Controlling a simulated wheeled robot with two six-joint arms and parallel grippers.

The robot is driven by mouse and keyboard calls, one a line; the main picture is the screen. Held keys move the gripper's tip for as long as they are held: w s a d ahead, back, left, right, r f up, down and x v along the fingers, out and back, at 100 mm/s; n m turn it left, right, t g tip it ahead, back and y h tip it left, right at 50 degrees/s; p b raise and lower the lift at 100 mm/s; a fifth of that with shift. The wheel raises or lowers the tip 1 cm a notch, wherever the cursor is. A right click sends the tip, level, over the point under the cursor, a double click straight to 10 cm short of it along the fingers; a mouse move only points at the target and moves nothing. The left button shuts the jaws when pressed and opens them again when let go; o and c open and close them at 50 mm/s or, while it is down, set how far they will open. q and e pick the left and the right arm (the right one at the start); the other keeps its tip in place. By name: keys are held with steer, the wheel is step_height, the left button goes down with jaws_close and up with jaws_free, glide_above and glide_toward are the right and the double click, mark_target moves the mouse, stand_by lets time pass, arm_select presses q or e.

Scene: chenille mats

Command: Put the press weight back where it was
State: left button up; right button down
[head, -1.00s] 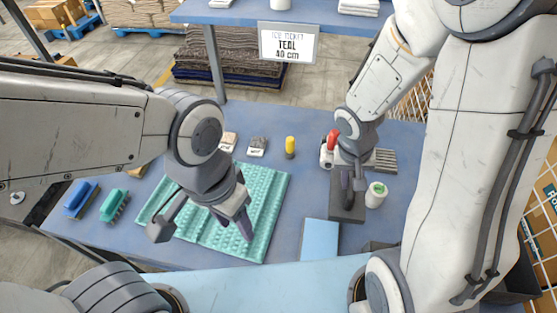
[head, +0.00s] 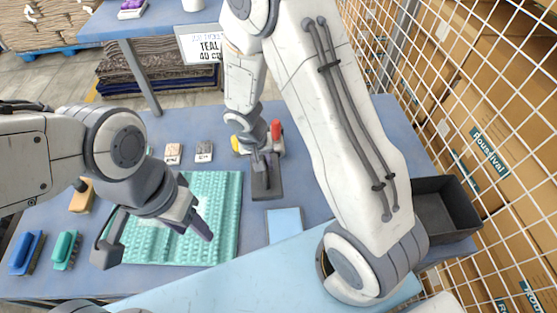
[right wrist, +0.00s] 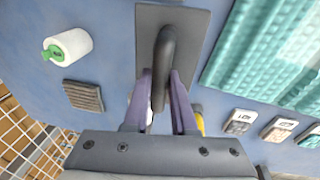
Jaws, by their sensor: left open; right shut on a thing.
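The press weight is a dark grey rectangular plate (head: 267,188) with an arched handle. My right gripper (right wrist: 163,80) is shut on the handle, and the plate shows beyond the fingers in the right wrist view (right wrist: 190,22). It is just right of the teal chenille mat (head: 222,225); I cannot tell whether it touches the table. The mat also shows at the right wrist view's upper right (right wrist: 270,45). My left gripper (head: 190,225) is open and empty over the mat's lower part.
A light blue pad (head: 285,225) lies below the weight. A white roll (right wrist: 70,46) and a ridged grey block (right wrist: 84,96) lie across the weight from the mat. Blue (head: 27,252) and green (head: 65,250) brushes lie left. A black bin (head: 445,205) stands right.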

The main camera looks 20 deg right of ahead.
steer(key=shift+w+a+f, duration=0.5)
steer(key=shift+w+a, duration=0.2)
steer(key=shift+w, duration=0.1)
steer(key=shift+f, duration=1.95)
steer(key=shift+f, duration=0.1)
steer(key=c, duration=1)
jaws_free()
steer(key=shift+s+f, duration=0.15)
steer(key=shift+o, duration=1.4)
